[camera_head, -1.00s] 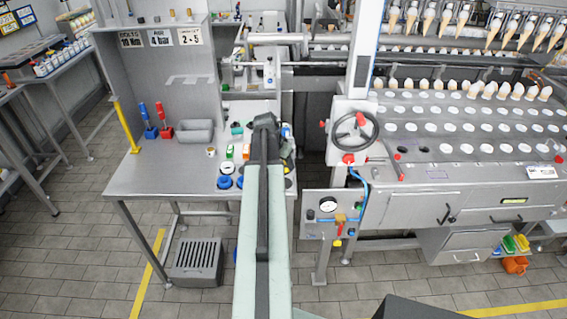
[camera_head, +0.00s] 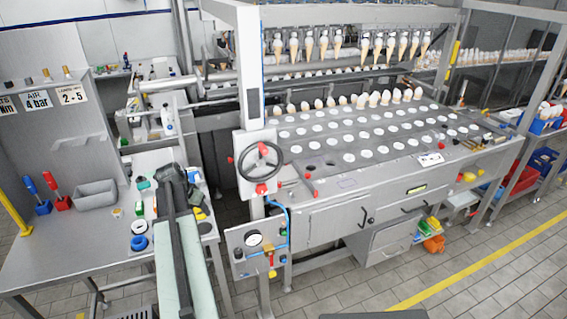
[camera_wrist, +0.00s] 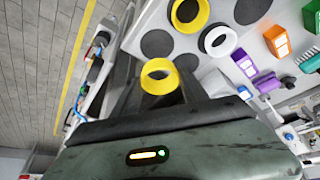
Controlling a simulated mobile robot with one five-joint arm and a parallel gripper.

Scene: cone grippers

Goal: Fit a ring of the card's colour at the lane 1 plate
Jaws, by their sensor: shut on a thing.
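My gripper (camera_wrist: 157,92) is shut on a yellow ring (camera_wrist: 158,76), which is held beyond the dark jaws in the wrist view. In the head view my gripper (camera_head: 171,174) is over the right part of the grey bench, and the ring cannot be made out there. The wide plate (camera_head: 375,130) on the machine has rows of white round spots, with a few dark ones at its near left. I cannot tell which part is lane 1. I cannot make out a coloured card.
A blue ring (camera_head: 139,243) lies on the bench (camera_head: 70,265). A handwheel (camera_head: 260,162) and valve panel (camera_head: 257,240) stand at the machine's near left. Floor at right front is open.

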